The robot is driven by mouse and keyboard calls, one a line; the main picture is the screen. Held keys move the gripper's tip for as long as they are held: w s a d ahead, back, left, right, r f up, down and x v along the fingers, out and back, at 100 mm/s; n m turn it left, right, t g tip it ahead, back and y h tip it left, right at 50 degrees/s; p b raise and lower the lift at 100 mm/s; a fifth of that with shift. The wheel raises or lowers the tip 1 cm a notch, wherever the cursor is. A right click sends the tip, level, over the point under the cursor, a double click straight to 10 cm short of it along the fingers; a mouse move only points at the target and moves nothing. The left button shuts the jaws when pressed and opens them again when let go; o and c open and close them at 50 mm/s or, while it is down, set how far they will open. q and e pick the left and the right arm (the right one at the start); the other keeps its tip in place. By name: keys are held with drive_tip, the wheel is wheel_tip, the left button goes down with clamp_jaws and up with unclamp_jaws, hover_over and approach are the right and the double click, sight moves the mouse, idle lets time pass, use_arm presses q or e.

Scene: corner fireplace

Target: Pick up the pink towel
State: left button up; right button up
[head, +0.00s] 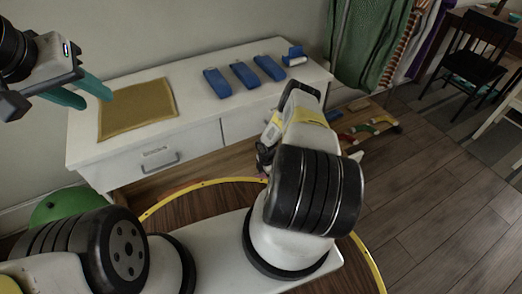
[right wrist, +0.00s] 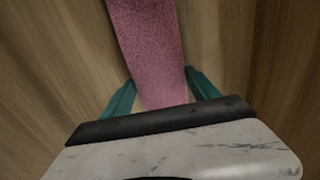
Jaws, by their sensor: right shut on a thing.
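The pink towel (right wrist: 150,45) shows in the right wrist view as a long textured strip, running from the top edge down between the teal fingers of my right gripper (right wrist: 160,80). The gripper is shut on it, with wood grain behind. The towel's far end is out of frame. In the head view my right arm hides its own gripper, and I cannot make out the towel there. My left gripper (head: 94,100) is at the upper left of the head view, above the white cabinet, with its teal fingers apart and nothing between them.
The white cabinet (head: 200,115) carries a yellow mat (head: 137,107), several blue folded items (head: 244,74) and a blue-and-white object (head: 294,57). Hanging cloths (head: 368,42) and a black chair (head: 478,58) stand at the right. A green round object (head: 62,204) is at left.

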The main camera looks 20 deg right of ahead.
wheel_tip(320, 180, up, 10)
idle(0.6)
idle(0.7)
